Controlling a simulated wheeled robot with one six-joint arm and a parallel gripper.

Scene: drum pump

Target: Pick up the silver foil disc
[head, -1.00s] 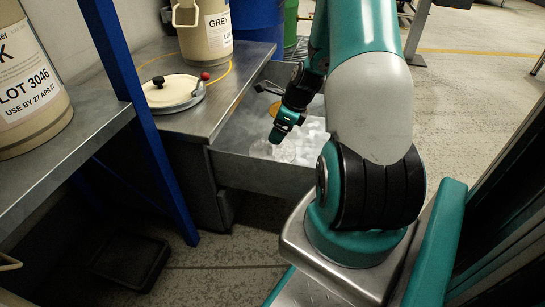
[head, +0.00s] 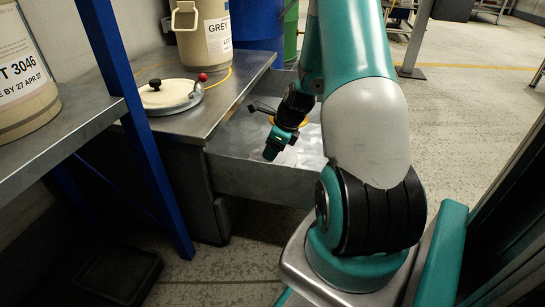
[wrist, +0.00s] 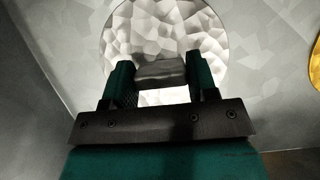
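The silver foil disc (wrist: 165,25) is round with a faceted, crinkled face. It lies flat in the grey metal tray (head: 250,178), and in the head view it is a pale patch (head: 287,157) partly hidden by my gripper. My gripper (head: 271,153) points down over the disc. In the wrist view the two fingers (wrist: 160,78) stand apart over the disc's lower part. A small grey block-like piece (wrist: 161,71) shows between them; I cannot tell whether it belongs to the disc or whether the fingers touch it.
A gold disc (wrist: 315,62) lies to the right in the same tray. Tray walls surround the gripper. A bench (head: 200,118) with a lidded pan (head: 168,94) and a beige drum (head: 203,30) stands left. A blue post (head: 135,115) rises nearer.

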